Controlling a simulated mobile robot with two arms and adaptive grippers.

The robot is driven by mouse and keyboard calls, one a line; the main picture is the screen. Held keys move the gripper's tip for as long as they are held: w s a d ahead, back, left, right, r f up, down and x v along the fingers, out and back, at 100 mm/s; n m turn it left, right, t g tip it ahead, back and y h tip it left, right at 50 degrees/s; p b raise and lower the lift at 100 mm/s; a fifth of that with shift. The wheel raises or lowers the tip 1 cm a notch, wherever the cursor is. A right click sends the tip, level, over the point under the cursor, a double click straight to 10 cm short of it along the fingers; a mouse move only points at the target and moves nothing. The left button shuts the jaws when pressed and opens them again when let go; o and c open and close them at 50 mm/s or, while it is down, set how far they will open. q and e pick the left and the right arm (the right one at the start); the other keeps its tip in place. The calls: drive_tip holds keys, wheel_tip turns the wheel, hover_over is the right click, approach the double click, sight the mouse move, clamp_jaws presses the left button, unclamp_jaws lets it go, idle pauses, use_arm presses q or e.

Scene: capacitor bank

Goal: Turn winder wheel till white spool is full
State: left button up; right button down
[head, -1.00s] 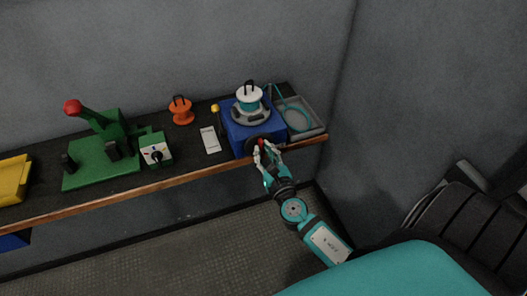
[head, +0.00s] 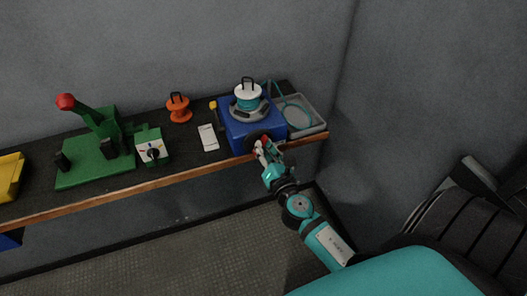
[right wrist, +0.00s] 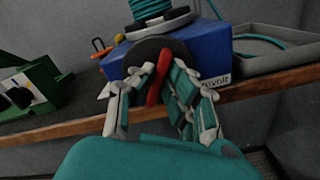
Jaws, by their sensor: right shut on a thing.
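The blue winder (head: 240,130) stands near the right end of the shelf. The white spool (head: 248,91) sits on its grey top, with teal cord wound on it; the cord also shows in the right wrist view (right wrist: 150,8). The dark winder wheel (right wrist: 146,54) is on the winder's front face, with a red handle (right wrist: 158,80). My right gripper (head: 262,148) is at the wheel, its fingers shut around the red handle. In the right wrist view the fingers (right wrist: 160,82) lie on both sides of it. My left gripper is out of view.
A grey tray (head: 318,127) with a loop of teal cord is right of the winder. Left of it are a white card (head: 208,138), an orange spool (head: 179,109), a switch box (head: 152,147), a green lever press (head: 95,172) and a yellow bin (head: 9,178).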

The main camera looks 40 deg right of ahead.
drive_tip(key=m, duration=0.3)
drive_tip(key=m+b, duration=0.1)
drive_tip(key=m, duration=0.3)
drive_tip(key=m+b, duration=0.1)
drive_tip(key=m, duration=0.3)
drive_tip(key=shift+d+f, duration=0.15)
drive_tip(key=shift+f, duration=0.15)
idle(0.4)
drive_tip(key=c, duration=1.4)
unclamp_jaws()
drive_tip(key=shift+o, duration=0.2)
drive_tip(key=shift+s, duration=0.1)
drive_tip(key=v, duration=0.7)
drive_tip(key=shift+s, duration=0.25)
